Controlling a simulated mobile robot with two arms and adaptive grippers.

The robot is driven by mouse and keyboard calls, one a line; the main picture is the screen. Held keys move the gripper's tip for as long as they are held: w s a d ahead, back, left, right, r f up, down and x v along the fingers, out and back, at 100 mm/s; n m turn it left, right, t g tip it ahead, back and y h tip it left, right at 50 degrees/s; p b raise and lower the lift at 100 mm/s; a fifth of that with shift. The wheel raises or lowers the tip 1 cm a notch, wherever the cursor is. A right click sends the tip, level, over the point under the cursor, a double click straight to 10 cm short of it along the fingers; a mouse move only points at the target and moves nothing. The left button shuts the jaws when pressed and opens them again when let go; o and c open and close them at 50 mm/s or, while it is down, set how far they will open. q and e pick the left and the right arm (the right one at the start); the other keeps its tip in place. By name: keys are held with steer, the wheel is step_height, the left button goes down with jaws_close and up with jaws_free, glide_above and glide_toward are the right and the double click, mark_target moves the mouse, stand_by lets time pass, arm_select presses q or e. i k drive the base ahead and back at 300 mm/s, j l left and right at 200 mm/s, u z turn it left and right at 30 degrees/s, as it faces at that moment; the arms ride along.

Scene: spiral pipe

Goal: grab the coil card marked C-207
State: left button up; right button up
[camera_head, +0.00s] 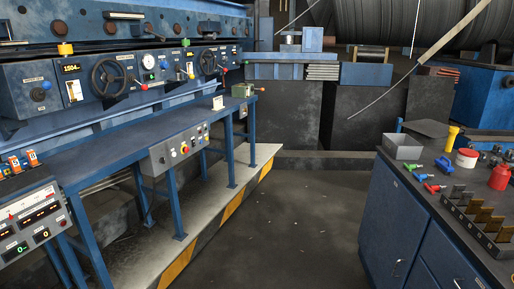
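A small pale card (217,103) stands near the far end of the long blue bench (140,142) on the left. Its marking is too small to read, so I cannot tell whether it is C-207. A white tag with a dark mark (74,91) is on the blue machine panel, also unreadable. No card clearly marked C-207 can be made out. Neither of my grippers is in view.
A grey control box (30,222) is at lower left. A blue cabinet (405,215) on the right holds a grey bin (403,147), a red bottle (499,177), coloured fittings and a slotted rack (478,222). Hazard stripes (231,207) edge the platform. The middle floor is clear.

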mark_target(217, 104)
steer(key=i+u, duration=0.15)
steer(key=i, duration=0.5)
steer(key=i+u, duration=0.1)
steer(key=i, duration=0.55)
steer(key=i+l+u, duration=0.15)
steer(key=i, duration=0.5)
steer(key=i+u, duration=0.4)
steer(key=i, duration=0.15)
steer(key=i+l+u, duration=0.1)
steer(key=i+u, duration=0.35)
steer(key=i, duration=0.15)
steer(key=i+l+u, duration=0.4)
steer(key=i+j, duration=0.1)
steer(key=i, duration=0.05)
